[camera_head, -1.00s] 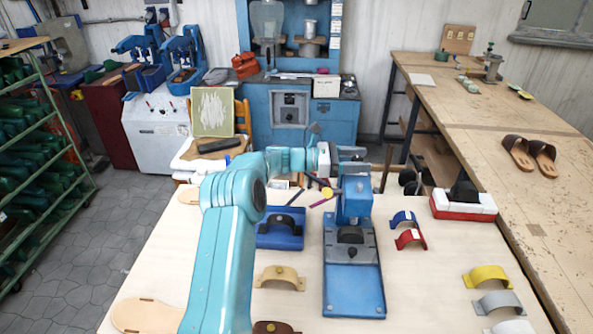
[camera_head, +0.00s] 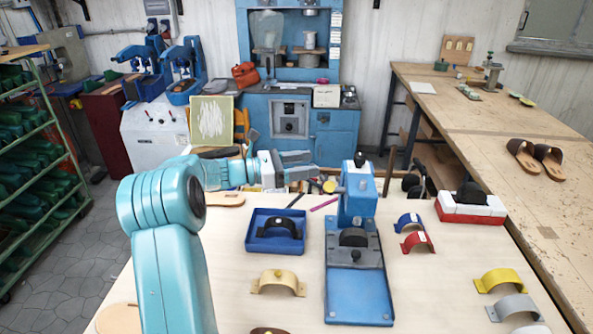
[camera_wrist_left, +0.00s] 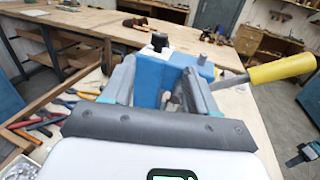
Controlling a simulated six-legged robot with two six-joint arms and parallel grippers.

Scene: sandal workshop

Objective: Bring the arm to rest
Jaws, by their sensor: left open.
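My left arm comes in from the left in the head view. Its gripper (camera_head: 311,166) is open and empty, held above the far part of the pale table (camera_head: 225,270), to the left of the blue press (camera_head: 357,192). In the left wrist view the two grey fingers of this gripper (camera_wrist_left: 160,85) stand apart, and the blue press (camera_wrist_left: 165,75) shows beyond and between them. I cannot tell the exact gap to it, and nothing is visibly gripped. My right gripper is in neither view.
A blue tray (camera_head: 249,243) with a dark strap stands left of the press. A tan strap (camera_head: 279,280) lies in front of it. Blue, red, yellow and grey straps lie to the right. A yellow-handled tool (camera_wrist_left: 280,70) shows in the wrist view. The table's left front is mostly clear.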

